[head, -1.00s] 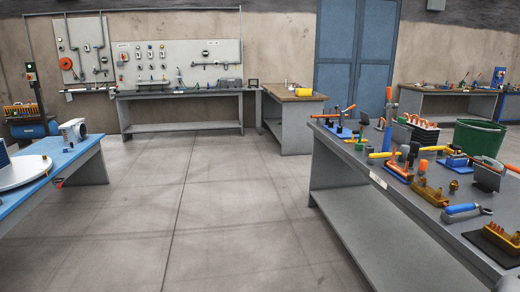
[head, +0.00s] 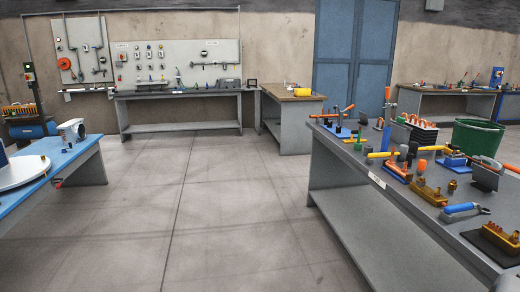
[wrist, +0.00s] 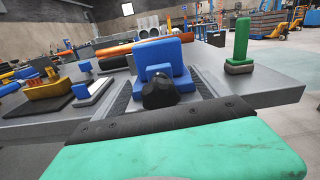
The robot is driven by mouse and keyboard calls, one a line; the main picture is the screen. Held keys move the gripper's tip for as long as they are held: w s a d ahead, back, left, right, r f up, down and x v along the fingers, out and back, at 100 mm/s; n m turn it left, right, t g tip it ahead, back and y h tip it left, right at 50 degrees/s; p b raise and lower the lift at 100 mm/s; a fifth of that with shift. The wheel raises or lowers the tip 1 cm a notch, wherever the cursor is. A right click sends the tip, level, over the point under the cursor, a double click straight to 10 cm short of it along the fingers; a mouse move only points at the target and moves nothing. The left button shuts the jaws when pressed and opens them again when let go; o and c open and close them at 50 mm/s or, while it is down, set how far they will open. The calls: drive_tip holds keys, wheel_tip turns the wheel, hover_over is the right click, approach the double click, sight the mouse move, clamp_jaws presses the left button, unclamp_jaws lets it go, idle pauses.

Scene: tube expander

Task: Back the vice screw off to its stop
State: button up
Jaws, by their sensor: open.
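In the wrist view, a blue block-shaped fixture (wrist: 168,55) stands upright on the grey bench top, with a rounded black knob-like end (wrist: 160,93) facing me. It may be the vice and its screw end; I cannot tell for sure. What look like my gripper's two ribbed grey fingers (wrist: 164,91) reach forward on either side of it, apart from each other. A green body with a black bolted strip fills the foreground and hides the finger bases. I see no clear contact with the blue fixture. My gripper does not show in the head view.
In the wrist view, a green post (wrist: 240,42) stands at right and a yellow part (wrist: 45,90) lies at left. The floor (head: 215,215) between benches is clear.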

drive_tip(key=shift+o, duration=1.4)
drive_tip(key=s+a+b, duration=0.1)
drive_tip(key=a, duration=0.6)
